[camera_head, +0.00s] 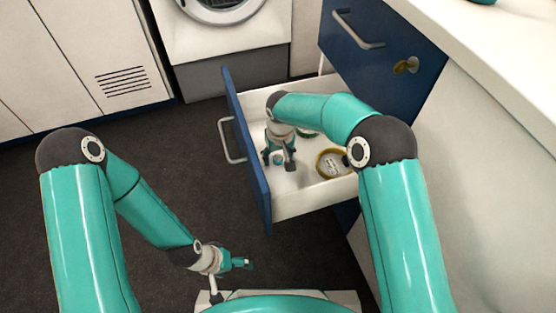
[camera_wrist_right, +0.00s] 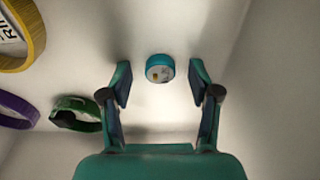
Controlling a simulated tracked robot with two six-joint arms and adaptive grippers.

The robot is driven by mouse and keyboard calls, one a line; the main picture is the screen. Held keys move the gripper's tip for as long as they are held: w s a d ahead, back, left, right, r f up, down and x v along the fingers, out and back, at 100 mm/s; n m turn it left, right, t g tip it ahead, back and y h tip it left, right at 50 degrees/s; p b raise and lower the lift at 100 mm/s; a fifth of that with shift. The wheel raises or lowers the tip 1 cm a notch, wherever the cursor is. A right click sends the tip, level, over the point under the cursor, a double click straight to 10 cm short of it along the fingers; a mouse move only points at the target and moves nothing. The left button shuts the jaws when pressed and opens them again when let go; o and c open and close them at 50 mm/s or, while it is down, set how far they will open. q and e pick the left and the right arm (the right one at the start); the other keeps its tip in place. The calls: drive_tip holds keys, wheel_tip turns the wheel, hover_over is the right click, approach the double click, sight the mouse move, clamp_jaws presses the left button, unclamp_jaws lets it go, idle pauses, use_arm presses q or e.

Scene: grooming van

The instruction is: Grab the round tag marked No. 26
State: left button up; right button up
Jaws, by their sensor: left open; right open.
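A small round teal piece with a pale, marked face (camera_wrist_right: 160,68) lies in the open drawer. Its marking is too small to read, so I cannot tell whether it says No. 26. My right gripper (camera_head: 278,160) reaches down into the drawer, open. In the right wrist view its two fingers (camera_wrist_right: 160,85) stand apart on either side of the teal piece, which appears just beyond the tips and not held. My left gripper (camera_head: 240,263) is open and empty, low over the dark floor, away from the drawer.
The white drawer has a blue front (camera_head: 248,150). It also holds a yellow ring with a lettered pale inside (camera_head: 320,165), a green band (camera_wrist_right: 75,112) and a purple band (camera_wrist_right: 18,108). A blue cabinet (camera_head: 385,45) and white worktop (camera_head: 490,50) stand right.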

drive_tip(key=c, duration=0.9)
drive_tip(key=shift+r, duration=0.1)
drive_tip(key=shift+c, duration=0.2)
